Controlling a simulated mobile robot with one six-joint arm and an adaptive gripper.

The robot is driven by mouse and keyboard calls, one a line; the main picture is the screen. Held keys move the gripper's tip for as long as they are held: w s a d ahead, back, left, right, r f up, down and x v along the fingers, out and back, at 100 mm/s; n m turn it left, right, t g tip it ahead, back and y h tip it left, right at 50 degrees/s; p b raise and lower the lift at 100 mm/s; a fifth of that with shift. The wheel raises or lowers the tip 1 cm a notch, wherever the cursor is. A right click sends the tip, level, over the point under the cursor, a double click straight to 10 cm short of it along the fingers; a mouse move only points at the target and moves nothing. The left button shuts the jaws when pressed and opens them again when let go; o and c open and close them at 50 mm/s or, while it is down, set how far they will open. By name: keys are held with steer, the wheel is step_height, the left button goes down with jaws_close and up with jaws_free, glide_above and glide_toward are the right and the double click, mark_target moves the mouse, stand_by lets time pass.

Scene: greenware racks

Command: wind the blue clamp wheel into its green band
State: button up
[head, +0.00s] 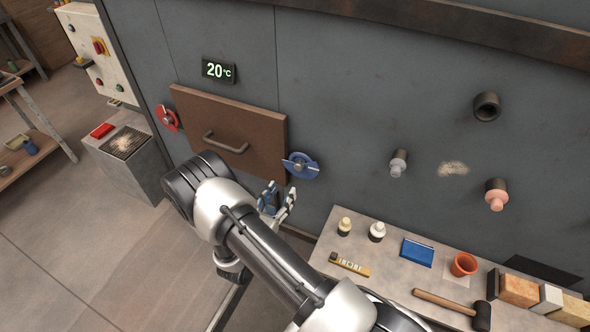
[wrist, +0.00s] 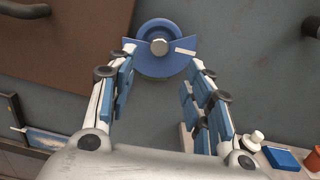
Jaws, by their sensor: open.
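The blue clamp wheel (head: 299,166) is on the grey wall at the right edge of a brown door. In the wrist view the blue wheel (wrist: 159,32) has a pale hub bolt, a blue plate across it and a white mark on the right.
The brown door (head: 265,118) has a bar handle (head: 226,143) and a red wheel (head: 167,119) at its left edge. A display (head: 218,70) reads 20°C. A bench (head: 390,282) at lower right carries bottles, a mallet and blocks. Pegs (head: 398,163) stick out of the wall.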

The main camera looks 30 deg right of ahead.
mark_target(298, 167)
steer(key=x, duration=1.1)
steer(key=shift+w+d, duration=0.1)
steer(key=shift+c, duration=0.3)
steer(key=c, duration=1)
